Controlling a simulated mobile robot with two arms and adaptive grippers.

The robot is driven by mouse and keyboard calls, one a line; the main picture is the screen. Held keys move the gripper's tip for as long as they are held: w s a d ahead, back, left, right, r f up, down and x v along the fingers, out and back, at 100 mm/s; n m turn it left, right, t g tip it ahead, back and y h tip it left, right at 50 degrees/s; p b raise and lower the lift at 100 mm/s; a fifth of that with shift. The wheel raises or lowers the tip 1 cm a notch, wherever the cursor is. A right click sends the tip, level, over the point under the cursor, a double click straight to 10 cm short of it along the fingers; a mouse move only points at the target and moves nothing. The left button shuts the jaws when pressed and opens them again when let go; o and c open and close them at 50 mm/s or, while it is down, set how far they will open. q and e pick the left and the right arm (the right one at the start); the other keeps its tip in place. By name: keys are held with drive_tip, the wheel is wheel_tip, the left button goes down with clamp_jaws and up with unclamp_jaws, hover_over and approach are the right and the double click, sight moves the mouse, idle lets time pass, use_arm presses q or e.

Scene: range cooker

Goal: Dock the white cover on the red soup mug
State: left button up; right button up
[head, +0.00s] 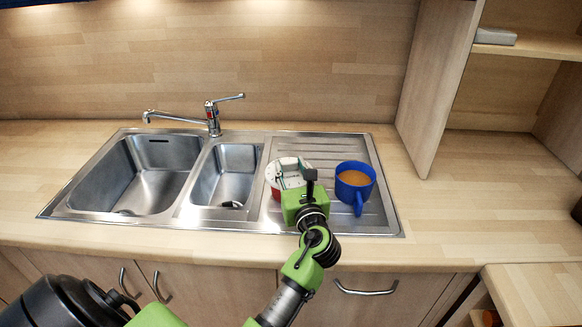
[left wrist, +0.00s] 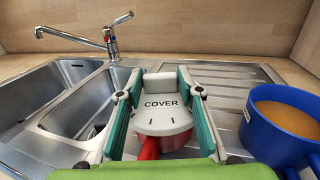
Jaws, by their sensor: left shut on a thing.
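The white cover (left wrist: 162,118), marked COVER, lies level between the two fingers of my left gripper (left wrist: 160,92), which is shut on it. In the head view my left gripper (head: 298,182) is over the drainboard and partly hides the white cover (head: 287,165). The red soup mug (head: 274,192) stands directly under the cover. In the left wrist view its red side and handle (left wrist: 150,148) show below the cover's front edge. The mug's rim and inside are hidden, and I cannot tell whether the cover is seated or just above. My right gripper is not in view.
A blue mug (head: 355,181) with a light brown drink stands close on the right. Two sink basins (head: 135,175) and a tap (head: 212,118) are to the left. An upright wooden panel (head: 432,90) rises behind right. The counter right of the drainboard (head: 470,205) is clear.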

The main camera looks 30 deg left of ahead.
use_arm(q)
drive_tip(key=shift+f, duration=0.1)
drive_tip(key=o, duration=0.8)
drive_tip(key=shift+p+v, duration=0.75)
drive_tip(key=shift+v, duration=1.95)
drive_tip(key=p, duration=0.1)
approach(296, 182)
drive_tip(key=shift+w+a+r, duration=0.2)
drive_tip(key=shift+a+r, duration=0.25)
drive_tip(key=shift+r, duration=0.1)
drive_tip(key=shift+w+a+r, duration=0.2)
drive_tip(key=shift+a+r, duration=0.2)
drive_tip(key=shift+r, duration=0.15)
